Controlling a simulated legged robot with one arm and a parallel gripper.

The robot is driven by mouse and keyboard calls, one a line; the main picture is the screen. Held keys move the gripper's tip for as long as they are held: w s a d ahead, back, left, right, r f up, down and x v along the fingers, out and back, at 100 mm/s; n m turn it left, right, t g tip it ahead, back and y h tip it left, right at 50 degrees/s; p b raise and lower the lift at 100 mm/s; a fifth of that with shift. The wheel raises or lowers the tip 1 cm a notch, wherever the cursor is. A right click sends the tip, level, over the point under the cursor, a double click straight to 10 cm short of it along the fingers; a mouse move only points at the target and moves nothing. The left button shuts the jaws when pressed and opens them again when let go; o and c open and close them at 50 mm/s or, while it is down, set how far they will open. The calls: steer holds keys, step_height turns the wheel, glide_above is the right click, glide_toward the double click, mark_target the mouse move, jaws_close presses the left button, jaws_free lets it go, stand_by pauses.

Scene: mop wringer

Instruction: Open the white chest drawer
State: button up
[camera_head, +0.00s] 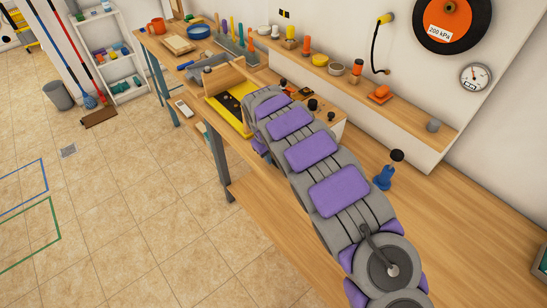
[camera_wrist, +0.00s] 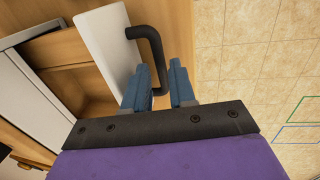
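In the wrist view, a white drawer front (camera_wrist: 107,45) with a black bow handle (camera_wrist: 158,50) stands out from the chest. The drawer's wooden inside (camera_wrist: 75,75) shows behind the front, so the drawer is at least partly open. A white chest panel (camera_wrist: 30,95) is at the left. My gripper (camera_wrist: 160,72) has its two blue fingers apart, on either side of the handle's near part. Narrow gaps seem to show beside the handle; firm contact is not clear. In the head view, my arm hides the gripper and the drawer.
In the head view, a wooden workbench (camera_head: 460,205) runs along the wall. A yellow tray (camera_head: 231,112) lies left of my arm, and a blue-based object with a black knob (camera_head: 385,177) stands to its right. The tiled floor (camera_head: 130,180) in front of the bench is largely clear.

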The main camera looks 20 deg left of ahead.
step_height(320, 180, up, 15)
steer(key=s+p, duration=0.2)
steer(key=shift+s+a+r, duration=0.15)
steer(key=shift+a, duration=0.3)
steer(key=shift+d, duration=0.25)
